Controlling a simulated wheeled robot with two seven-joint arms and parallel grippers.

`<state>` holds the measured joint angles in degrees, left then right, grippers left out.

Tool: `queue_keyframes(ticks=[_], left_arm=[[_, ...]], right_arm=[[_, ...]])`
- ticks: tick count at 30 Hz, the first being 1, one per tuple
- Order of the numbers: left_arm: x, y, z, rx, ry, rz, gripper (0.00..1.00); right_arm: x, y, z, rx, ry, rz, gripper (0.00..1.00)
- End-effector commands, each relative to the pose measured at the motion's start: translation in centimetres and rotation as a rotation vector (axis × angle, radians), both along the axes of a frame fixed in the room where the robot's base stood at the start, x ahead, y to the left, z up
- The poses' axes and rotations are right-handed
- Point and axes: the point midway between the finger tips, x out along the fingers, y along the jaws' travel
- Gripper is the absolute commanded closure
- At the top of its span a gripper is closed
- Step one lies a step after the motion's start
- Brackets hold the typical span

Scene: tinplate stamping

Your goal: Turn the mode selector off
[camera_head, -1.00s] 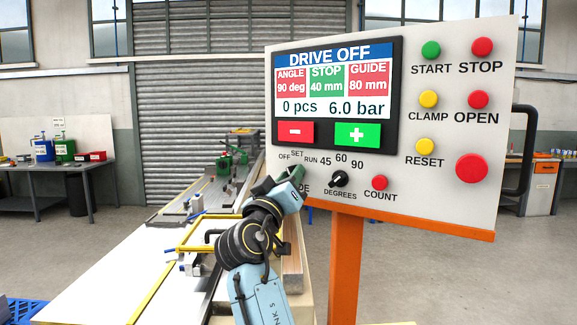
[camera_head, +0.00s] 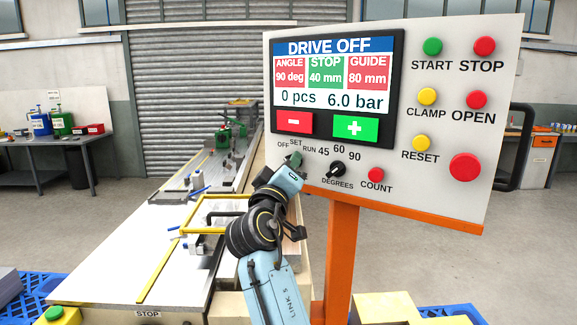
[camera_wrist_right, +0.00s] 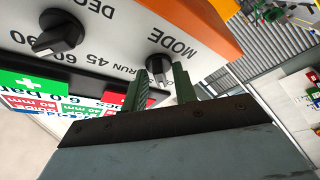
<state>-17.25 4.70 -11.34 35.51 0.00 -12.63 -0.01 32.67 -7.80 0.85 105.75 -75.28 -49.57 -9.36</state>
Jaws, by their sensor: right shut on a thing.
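The control panel (camera_head: 410,190) faces me at the right in the head view. Its mode selector is hidden there behind my right gripper (camera_head: 292,161), below the OFF, SET and RUN labels. In the right wrist view the black mode selector (camera_wrist_right: 160,66) shows next to the word MODE. The green fingers of my right gripper (camera_wrist_right: 160,88) stand on either side of it, shut on it. I cannot tell which label its pointer faces. The screen (camera_head: 333,77) reads DRIVE OFF. My left gripper is not in view.
The black degrees knob (camera_head: 336,169) and the red count button (camera_head: 376,175) sit right of my right gripper. More round buttons line the panel's right side. An orange post (camera_head: 341,262) carries the panel. A long machine bed (camera_head: 150,265) lies to the left.

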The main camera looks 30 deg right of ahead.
Motion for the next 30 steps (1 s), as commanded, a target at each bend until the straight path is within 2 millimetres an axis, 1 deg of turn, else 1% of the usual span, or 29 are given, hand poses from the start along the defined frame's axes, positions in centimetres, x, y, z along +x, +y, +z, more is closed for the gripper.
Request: queue_keyframes(ticks=[3, 4, 5, 13, 17, 20, 30], left_arm=[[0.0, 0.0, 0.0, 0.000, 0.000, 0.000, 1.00], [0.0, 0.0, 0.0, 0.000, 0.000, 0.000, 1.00], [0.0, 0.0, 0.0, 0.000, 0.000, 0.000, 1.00], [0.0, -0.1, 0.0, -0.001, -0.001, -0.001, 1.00], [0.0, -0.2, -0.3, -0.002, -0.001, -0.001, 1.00], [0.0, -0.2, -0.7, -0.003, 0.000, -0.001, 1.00], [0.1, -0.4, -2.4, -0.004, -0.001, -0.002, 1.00]], right_arm=[[0.0, 0.0, 0.2, -0.004, -0.002, 0.000, 0.95], [0.0, 0.0, 0.2, -0.004, -0.002, 0.000, 0.69], [0.0, 0.0, 0.2, -0.003, -0.002, -0.001, 0.67], [0.0, 0.1, 0.0, -0.002, -0.002, -0.001, 0.67], [-0.6, 0.8, -0.4, -0.001, 0.000, 0.002, 0.67], [-1.6, 2.0, -0.9, 0.002, -0.001, 0.003, 0.67], [-6.3, 7.5, -2.9, 0.000, -0.001, 0.002, 0.67]])
